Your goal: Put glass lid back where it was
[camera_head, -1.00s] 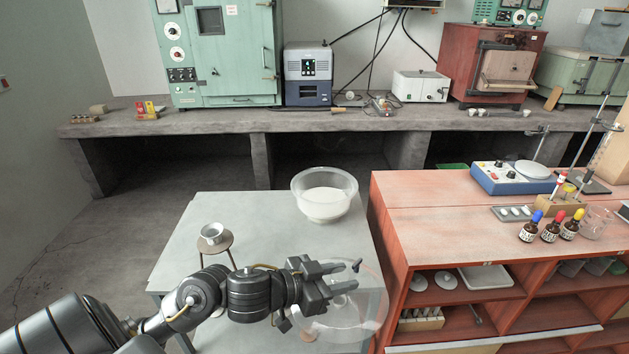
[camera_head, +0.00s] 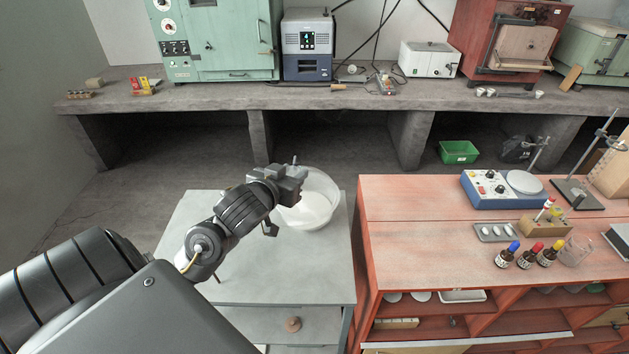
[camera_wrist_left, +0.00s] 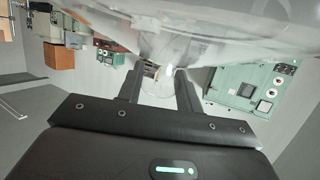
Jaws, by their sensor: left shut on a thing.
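My left gripper (camera_head: 296,176) is over the left side of the clear bowl (camera_head: 329,213), which stands at the back of the grey table and has something white in it. The gripper is shut on the glass lid. In the left wrist view, the lid (camera_wrist_left: 205,22) is a broad transparent sheet across the top, by the fingers (camera_wrist_left: 157,82). In the head view the lid is hard to make out against the bowl, and I cannot tell whether it touches the rim. My right gripper is not in view.
The grey table (camera_head: 310,283) is clear at its front right; my arm hides much of its left side. A red bench (camera_head: 415,240) stands close on the right, with a blue device (camera_head: 500,190) and small bottles (camera_head: 527,255). A concrete bench (camera_head: 300,97) runs behind.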

